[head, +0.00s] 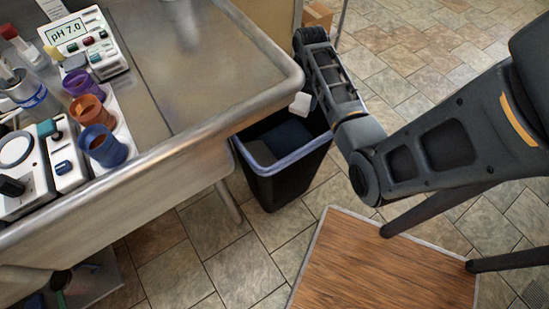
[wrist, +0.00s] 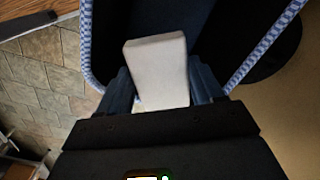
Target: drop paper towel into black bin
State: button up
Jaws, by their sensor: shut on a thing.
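The paper towel is a small white block-like pad (wrist: 158,68), held between the fingers of my gripper (wrist: 160,95) in the wrist view. It also shows in the head view as a small white piece (head: 300,104) over the bin opening, beside my arm. My gripper is shut on it; in the head view the fingers are mostly hidden behind the arm. The black bin (head: 283,188) stands on the floor beside the metal table, with a blue-grey rim. In the wrist view the bin's patterned rim (wrist: 262,48) frames the dark opening around the towel.
A metal table (head: 215,60) with a rounded edge stands left of the bin. It carries a pH meter (head: 78,40), coloured cups (head: 92,112) and other instruments. A wooden-topped piece (head: 385,262) is in front right. Tiled floor (head: 190,245) lies around the bin.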

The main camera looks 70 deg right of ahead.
jog(key=shift+d+f+b, duration=0.1)
jog(key=shift+f+b, duration=2.2)
jog(key=shift+f, duration=0.05)
jog(key=o, duration=1.2)
jog(key=shift+r, duration=0.1)
notch_tip(320, 180, up, 8)
jog(key=shift+f+p, duration=0.15)
jog(key=shift+p, duration=0.3)
